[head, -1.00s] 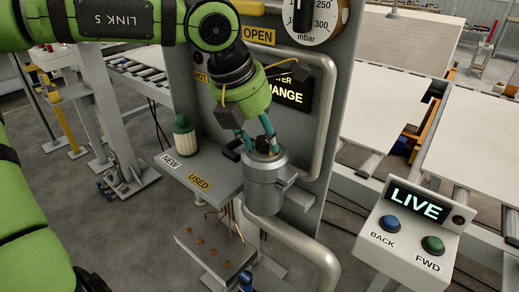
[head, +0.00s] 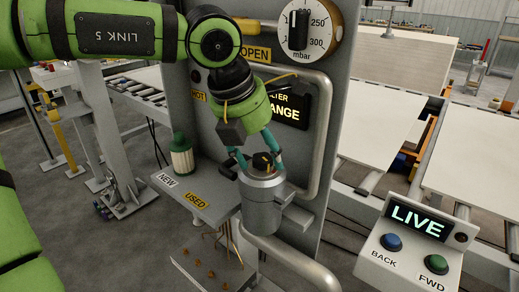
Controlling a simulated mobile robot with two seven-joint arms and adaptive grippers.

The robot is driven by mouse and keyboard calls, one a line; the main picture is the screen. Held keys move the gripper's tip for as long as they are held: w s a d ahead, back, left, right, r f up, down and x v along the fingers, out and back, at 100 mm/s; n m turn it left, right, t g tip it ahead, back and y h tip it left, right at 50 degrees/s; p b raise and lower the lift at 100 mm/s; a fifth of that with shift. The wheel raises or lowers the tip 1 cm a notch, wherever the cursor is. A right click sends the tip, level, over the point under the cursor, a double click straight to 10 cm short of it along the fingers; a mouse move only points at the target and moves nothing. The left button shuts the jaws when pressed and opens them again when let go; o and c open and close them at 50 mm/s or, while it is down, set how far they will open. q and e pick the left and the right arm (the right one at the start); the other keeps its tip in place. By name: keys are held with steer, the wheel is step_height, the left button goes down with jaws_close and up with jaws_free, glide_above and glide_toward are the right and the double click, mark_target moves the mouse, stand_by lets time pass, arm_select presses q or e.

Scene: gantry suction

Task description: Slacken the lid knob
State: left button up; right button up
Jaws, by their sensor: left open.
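A grey metal filter canister (head: 263,205) stands upright on a bracket at the front of the grey panel. Its round lid carries a small dark knob (head: 262,161) with a yellow mark. My left gripper (head: 258,162) comes down from above, and its two teal fingers stand apart on either side of the knob. The gripper is open. I cannot tell whether a finger touches the knob or the lid. My right gripper is not in view.
A grey pipe (head: 290,262) curves below. A control box (head: 415,246) reads LIVE at right. A pressure dial (head: 306,28) sits above.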

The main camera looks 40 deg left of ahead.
mark_target(263, 156)
arm_select(q)
steer(key=shift+a, duration=0.1)
steer(key=shift+s+r, duration=0.1)
steer(key=shift+r, duration=0.25)
steer(key=v, duration=0.2)
steer(key=shift+s+r, duration=0.2)
steer(key=shift+r, duration=0.1)
steer(key=s+a, duration=0.2)
steer(key=s, duration=0.9)
steer(key=shift+s+f, duration=0.15)
steer(key=shift+s, duration=0.1)
steer(key=shift+a, duration=0.15)
